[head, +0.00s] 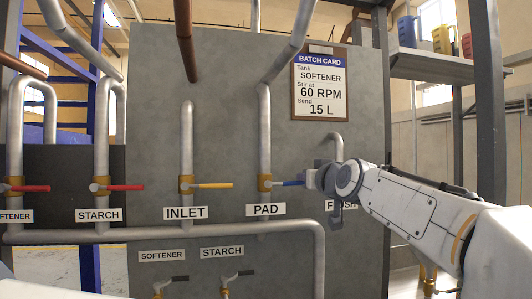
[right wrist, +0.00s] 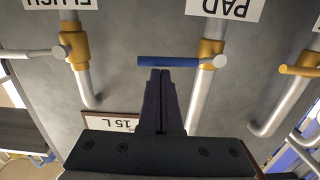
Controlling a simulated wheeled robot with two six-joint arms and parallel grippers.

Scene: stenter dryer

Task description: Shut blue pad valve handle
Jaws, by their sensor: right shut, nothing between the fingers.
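The blue pad valve handle (head: 291,183) sticks out horizontally to the right from its brass valve (head: 264,182) on the vertical pipe above the PAD label (head: 265,210). It lies crosswise to the pipe. My right gripper (head: 311,179) is at the handle's free right end and hides that end in the head view. In the right wrist view, turned upside down, the shut, empty fingers (right wrist: 160,72) reach the edge of the blue handle (right wrist: 170,61). I cannot tell whether they touch it. My left gripper is not in view.
A yellow inlet handle (head: 215,185) and red starch handle (head: 126,187) sit further left. A partly hidden flush label (head: 334,204) is behind my right arm. A batch card (head: 320,85) hangs above. Smaller black-handled valves (head: 238,274) sit below the horizontal pipe (head: 160,235).

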